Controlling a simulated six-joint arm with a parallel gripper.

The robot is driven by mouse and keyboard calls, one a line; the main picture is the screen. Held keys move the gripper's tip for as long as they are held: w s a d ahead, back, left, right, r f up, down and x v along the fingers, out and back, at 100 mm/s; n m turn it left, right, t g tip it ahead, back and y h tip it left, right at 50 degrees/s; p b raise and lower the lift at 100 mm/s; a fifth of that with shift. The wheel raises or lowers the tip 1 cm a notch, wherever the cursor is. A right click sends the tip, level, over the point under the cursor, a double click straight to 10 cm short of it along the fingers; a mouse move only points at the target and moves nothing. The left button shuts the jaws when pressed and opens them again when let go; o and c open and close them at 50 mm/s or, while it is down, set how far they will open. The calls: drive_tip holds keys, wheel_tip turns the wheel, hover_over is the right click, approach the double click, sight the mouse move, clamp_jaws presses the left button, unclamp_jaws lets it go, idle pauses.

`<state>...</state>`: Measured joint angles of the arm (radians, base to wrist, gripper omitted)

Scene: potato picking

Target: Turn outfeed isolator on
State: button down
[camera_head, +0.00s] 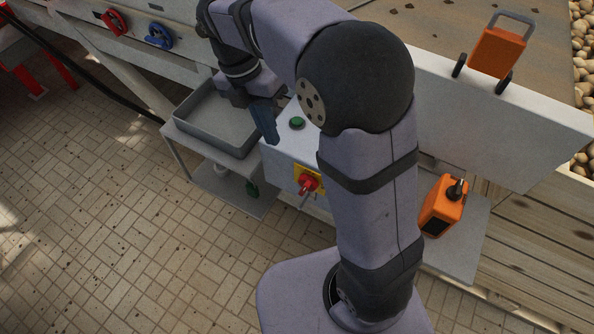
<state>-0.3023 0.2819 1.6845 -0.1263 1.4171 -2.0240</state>
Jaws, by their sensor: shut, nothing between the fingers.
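A red rotary switch on a yellow plate (309,181) sits on the front of a grey control box (284,160), with something metallic hanging at it. A green button (297,123) is on the box's top. A red handle (115,22) and a blue handle (158,37) are on a pale panel at upper left. No label is readable, so I cannot tell which is the outfeed isolator. My gripper (267,130) points down with its blue fingers shut and empty, beside the box's left top edge and left of the green button. Whether it touches the box is unclear.
A grey tray (187,128) stands on a low trolley left of the box. An orange device (441,205) stands right of my arm, and another orange, handled item (497,52) is on the white panel at upper right. The tiled floor (130,220) is open at left.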

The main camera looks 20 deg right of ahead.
sight(306, 186)
drive_tip(key=shift+f, duration=0.15)
drive_tip(key=shift+s+d+f+p, duration=0.6)
drive_tip(key=shift+s+d+f, duration=0.15)
drive_tip(key=shift+f, duration=1)
drive_tip(key=shift+s+d+f+p, duration=0.65)
drive_tip(key=shift+s+d+f, duration=0.15)
drive_tip(key=shift+f, duration=0.9)
drive_tip(key=shift+s+d+f+p, duration=0.6)
drive_tip(key=shift+s+d+f, duration=0.15)
drive_tip(key=shift+f, duration=1)
drive_tip(key=shift+s+d+r+t+y+p, duration=0.2)
drive_tip(key=shift+s+d+t+y+p, duration=0.1)
drive_tip(key=shift+t+y+p, duration=0.15)
